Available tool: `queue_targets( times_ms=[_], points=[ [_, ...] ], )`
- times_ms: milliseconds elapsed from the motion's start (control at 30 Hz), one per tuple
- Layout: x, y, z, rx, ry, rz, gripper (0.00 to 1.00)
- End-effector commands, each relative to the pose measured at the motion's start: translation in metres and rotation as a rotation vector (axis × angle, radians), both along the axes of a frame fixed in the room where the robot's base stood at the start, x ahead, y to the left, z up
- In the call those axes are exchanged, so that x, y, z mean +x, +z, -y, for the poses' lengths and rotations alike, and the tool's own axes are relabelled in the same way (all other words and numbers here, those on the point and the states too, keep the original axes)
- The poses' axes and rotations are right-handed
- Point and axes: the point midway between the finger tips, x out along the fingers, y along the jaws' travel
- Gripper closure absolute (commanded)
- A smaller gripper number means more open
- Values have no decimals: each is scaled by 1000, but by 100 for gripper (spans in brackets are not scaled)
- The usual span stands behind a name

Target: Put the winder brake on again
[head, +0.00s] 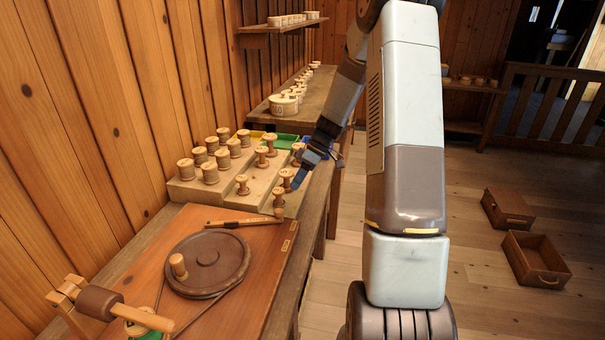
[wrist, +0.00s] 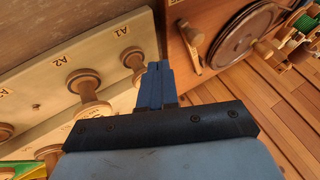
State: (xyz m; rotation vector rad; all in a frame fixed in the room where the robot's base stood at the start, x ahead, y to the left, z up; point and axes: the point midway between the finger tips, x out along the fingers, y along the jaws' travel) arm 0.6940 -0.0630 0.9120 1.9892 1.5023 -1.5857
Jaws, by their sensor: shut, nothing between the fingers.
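The winder is a reddish board (head: 262,262) with a dark brown wheel (head: 222,258) lying on it. A wooden lever with a knob at its right end, apparently the brake (head: 250,221), lies along the wheel's far edge. I cannot tell whether it touches the rim. In the wrist view the brake (wrist: 188,52) is beside the wheel (wrist: 238,38). My gripper (head: 295,184) has blue fingers, shut and empty, over the right end of the spool rack, beyond the brake. The wrist view shows the fingertips (wrist: 155,68) together, close to a spool in the picture.
A stepped rack (head: 225,185) labelled A1 and A2 holds several wooden spools, one (wrist: 133,60) near my fingers. Green and yellow trays (head: 280,141) stand behind it. A crank (head: 105,303) is at the winder's near left. A wooden wall bounds the left; two boxes (head: 537,262) lie on the floor.

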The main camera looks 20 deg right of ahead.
Motion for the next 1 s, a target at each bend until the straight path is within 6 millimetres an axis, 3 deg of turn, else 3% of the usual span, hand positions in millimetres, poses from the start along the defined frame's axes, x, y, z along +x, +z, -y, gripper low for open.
queue_targets(
  times_ms=[233, 500, 1000],
  points=[
    [-5, -36, -25, 1, 2, -4, 100],
    [-29, -35, -46, -1, 0, -1, 100],
    [-33, -35, -49, 0, -3, -1, 100]
  ],
)
